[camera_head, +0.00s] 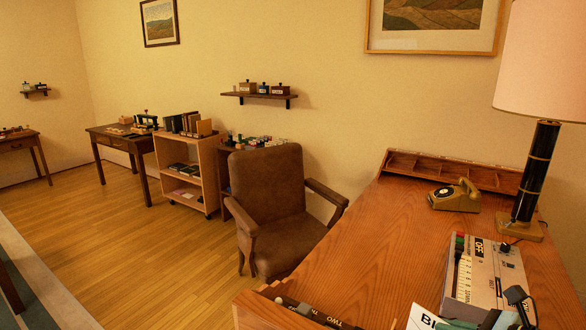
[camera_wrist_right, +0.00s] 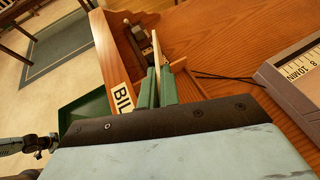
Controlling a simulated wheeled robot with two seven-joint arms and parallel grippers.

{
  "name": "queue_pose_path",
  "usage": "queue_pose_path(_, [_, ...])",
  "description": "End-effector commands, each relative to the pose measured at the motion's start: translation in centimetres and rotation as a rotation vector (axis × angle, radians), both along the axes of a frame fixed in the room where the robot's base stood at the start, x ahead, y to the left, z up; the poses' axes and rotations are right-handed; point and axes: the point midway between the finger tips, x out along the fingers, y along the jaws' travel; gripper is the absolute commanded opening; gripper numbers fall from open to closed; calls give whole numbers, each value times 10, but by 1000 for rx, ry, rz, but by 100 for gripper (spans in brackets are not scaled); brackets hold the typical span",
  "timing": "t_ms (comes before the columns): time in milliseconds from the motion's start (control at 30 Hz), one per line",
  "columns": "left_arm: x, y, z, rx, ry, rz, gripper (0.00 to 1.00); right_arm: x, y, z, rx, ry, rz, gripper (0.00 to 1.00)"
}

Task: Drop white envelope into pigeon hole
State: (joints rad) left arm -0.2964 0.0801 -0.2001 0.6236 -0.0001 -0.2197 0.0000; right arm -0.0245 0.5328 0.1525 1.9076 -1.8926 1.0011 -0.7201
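My right gripper (camera_wrist_right: 158,75) shows in the right wrist view with its two green fingers close together. A thin pale sheet, the white envelope (camera_wrist_right: 156,46), stands edge-on between the fingertips. Its faces are hidden there. The fingers are over a wooden compartment rack (camera_wrist_right: 104,42) at the desk's near edge. In the head view the rack (camera_head: 300,312) has dark labels, one reading "TWO". My left gripper is not in view.
A grey device marked "OFF" (camera_head: 492,272) sits to the right on the desk (camera_head: 370,255). A lamp (camera_head: 533,180), a gold telephone (camera_head: 456,197) and a second low wooden rack (camera_head: 450,170) stand farther back. A brown chair (camera_head: 270,190) is left of the desk. The desk's middle is clear.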

Motion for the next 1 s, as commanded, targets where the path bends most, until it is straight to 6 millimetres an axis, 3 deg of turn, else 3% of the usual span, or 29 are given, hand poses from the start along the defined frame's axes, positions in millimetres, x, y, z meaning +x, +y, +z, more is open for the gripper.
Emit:
queue_pose_path(133, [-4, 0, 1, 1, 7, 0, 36, 0, 0, 1, -1, -1, 0, 0])
queue_pose_path(367, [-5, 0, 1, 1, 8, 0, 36, 0, 0, 1, -1, -1, 0, 29])
queue_pose_path(733, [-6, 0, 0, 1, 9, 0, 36, -5, -5, 3, -2, 1, -1, 29])
queue_pose_path(1000, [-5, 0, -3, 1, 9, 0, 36, -43, -35, 25, -6, 4, 1, 29])
